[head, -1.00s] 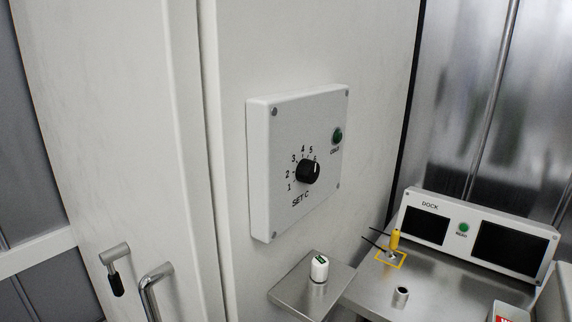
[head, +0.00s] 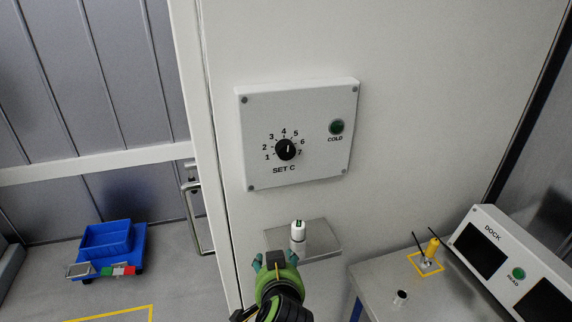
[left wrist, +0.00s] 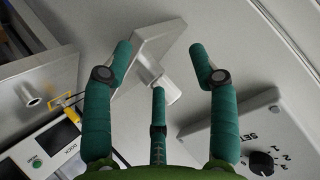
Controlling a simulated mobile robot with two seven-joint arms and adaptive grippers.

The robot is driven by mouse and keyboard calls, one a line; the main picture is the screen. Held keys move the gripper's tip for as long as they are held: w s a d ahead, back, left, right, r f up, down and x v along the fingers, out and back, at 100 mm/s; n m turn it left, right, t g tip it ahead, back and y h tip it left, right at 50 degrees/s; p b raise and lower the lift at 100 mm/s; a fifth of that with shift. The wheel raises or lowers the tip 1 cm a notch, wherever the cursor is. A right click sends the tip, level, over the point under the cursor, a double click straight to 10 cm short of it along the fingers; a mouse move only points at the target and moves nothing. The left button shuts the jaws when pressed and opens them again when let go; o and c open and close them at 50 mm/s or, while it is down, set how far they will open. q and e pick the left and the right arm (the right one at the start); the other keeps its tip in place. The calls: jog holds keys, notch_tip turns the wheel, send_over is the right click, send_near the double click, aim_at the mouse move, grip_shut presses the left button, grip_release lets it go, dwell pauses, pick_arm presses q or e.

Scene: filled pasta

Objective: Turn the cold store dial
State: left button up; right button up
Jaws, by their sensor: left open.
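The cold store dial is a black knob (head: 286,149) with a white pointer mark, on a white panel (head: 250,105) marked 1 to 7, SET C. The mark points up, roughly toward 4 or 5; I cannot tell exactly. My left gripper (head: 275,258), with teal fingers, is below the panel, apart from the dial. In the left wrist view the fingers (left wrist: 160,65) are spread and empty, and the knob (left wrist: 262,163) shows at lower right, outside them. My right gripper is not in view.
A small metal shelf (head: 322,243) with a white cylinder (head: 298,232) is just behind my left gripper. A steel table (head: 385,275) with a yellow-handled tool (head: 432,247) and the DOCK console (head: 490,215) stands right. A blue bin (head: 108,240) and door handle (head: 192,215) are left.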

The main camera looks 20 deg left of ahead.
pick_arm(q)
notch_tip(320, 180, up, 13)
jog(key=w+d+n+t+y, duration=0.2)
jog(key=w+t, duration=0.1)
jog(key=n+t+y, duration=0.1)
jog(key=t+y, duration=0.1)
jog(key=y, duration=0.1)
send_near(287, 152)
jog(key=w, duration=0.2)
jog(key=x, duration=0.3)
jog(key=a+x, duration=0.1)
jog(key=x, duration=0.1)
jog(key=shift+a+p, duration=0.1)
jog(key=shift+p, duration=0.3)
jog(key=shift+w+a, duration=0.25)
jog(key=shift+w, duration=0.3)
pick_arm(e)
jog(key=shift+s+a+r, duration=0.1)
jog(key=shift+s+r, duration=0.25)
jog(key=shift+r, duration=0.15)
pick_arm(q)
jog(key=c, duration=1.1)
jog(key=shift+c, duration=0.2)
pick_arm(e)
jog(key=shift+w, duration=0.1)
